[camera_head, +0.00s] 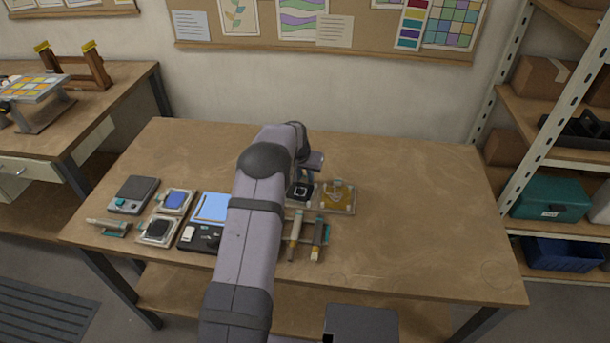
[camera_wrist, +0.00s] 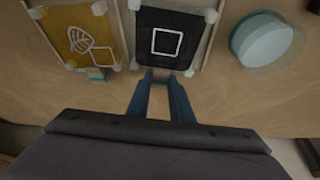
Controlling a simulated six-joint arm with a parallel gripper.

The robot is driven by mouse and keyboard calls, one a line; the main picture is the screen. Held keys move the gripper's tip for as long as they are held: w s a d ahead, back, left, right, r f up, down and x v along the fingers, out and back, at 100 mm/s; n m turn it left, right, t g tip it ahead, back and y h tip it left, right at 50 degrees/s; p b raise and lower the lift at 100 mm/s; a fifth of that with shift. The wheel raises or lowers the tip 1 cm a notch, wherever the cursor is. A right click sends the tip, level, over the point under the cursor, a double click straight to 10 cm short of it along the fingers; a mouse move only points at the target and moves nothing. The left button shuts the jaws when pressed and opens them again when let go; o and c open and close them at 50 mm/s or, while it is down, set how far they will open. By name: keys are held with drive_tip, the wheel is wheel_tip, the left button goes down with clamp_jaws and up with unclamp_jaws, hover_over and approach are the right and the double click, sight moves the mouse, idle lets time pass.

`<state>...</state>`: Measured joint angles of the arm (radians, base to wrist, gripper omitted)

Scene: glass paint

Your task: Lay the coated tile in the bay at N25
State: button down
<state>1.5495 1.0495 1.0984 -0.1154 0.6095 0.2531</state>
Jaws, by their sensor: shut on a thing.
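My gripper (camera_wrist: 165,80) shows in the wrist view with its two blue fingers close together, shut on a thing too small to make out. The fingertips are at the near edge of a black panel (camera_wrist: 148,32) with a white square outline and pale corner pieces. The panel also shows in the head view (camera_head: 300,191). Left of it in the wrist view is an amber panel (camera_wrist: 72,30) with a white leaf drawing; in the head view it lies to the right (camera_head: 345,197). I cannot tell which piece is the coated tile. No N25 label is readable.
Left of my arm stand a grey device (camera_head: 137,188), a framed blue square (camera_head: 175,200), a framed dark square (camera_head: 159,229) and a light blue panel (camera_head: 211,207). Two upright-looking tools (camera_head: 318,240) lie near the front. A round pale dish (camera_wrist: 268,40) is close by. The table's right side is clear.

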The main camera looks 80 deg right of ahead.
drive_tip(key=shift+f, duration=0.15)
idle(0.7)
drive_tip(key=c, duration=1.5)
unclamp_jaws()
drive_tip(key=shift+b+v, duration=1.2)
drive_tip(key=shift+v, duration=2.5)
drive_tip(key=shift+w, duration=0.1)
